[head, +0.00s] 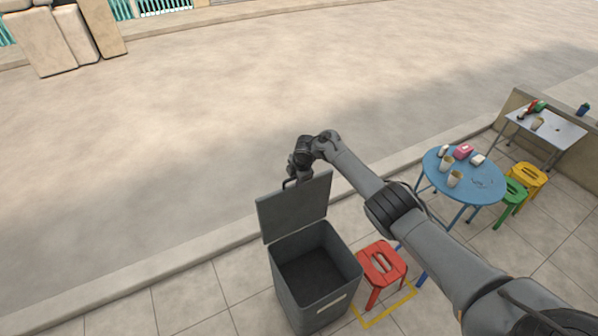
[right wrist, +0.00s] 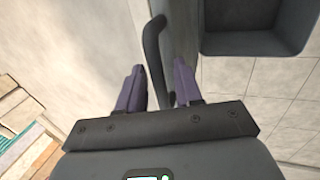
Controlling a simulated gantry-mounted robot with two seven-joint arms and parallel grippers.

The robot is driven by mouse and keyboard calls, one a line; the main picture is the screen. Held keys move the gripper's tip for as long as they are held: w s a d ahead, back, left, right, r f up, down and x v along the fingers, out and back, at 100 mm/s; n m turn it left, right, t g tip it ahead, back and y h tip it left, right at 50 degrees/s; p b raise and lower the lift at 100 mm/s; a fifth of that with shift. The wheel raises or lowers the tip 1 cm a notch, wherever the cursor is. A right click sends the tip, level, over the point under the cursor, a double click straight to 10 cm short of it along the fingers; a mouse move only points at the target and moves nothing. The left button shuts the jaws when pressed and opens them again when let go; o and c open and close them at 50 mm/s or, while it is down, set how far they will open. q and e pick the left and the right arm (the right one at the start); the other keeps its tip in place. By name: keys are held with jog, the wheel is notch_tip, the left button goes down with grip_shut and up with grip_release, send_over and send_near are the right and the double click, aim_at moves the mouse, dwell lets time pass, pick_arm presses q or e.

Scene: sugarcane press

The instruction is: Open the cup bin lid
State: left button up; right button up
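The dark grey cup bin (head: 318,290) stands on the pavement at the lower middle of the head view. Its lid (head: 294,208) is raised upright on the far left side, so the dark inside shows and looks empty. My right gripper (head: 290,181) is at the lid's top edge. In the right wrist view, the lid's black bar handle (right wrist: 154,52) runs between the two purple fingers of my right gripper (right wrist: 159,80). The fingers are apart, with gaps beside the bar. The open bin (right wrist: 258,44) shows at the upper right there. My left gripper is not in view.
A red stool (head: 382,262) stands close to the bin's right side. A round blue table (head: 463,186) with cups is farther right, with green (head: 511,197) and yellow stools (head: 528,175). Open ground lies beyond the kerb.

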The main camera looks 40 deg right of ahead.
jog(key=d+p+v, duration=0.1)
jog(key=p+v, duration=0.3)
jog(key=v, duration=0.6)
jog(key=shift+a, duration=0.5)
jog(key=shift+s+r, duration=0.1)
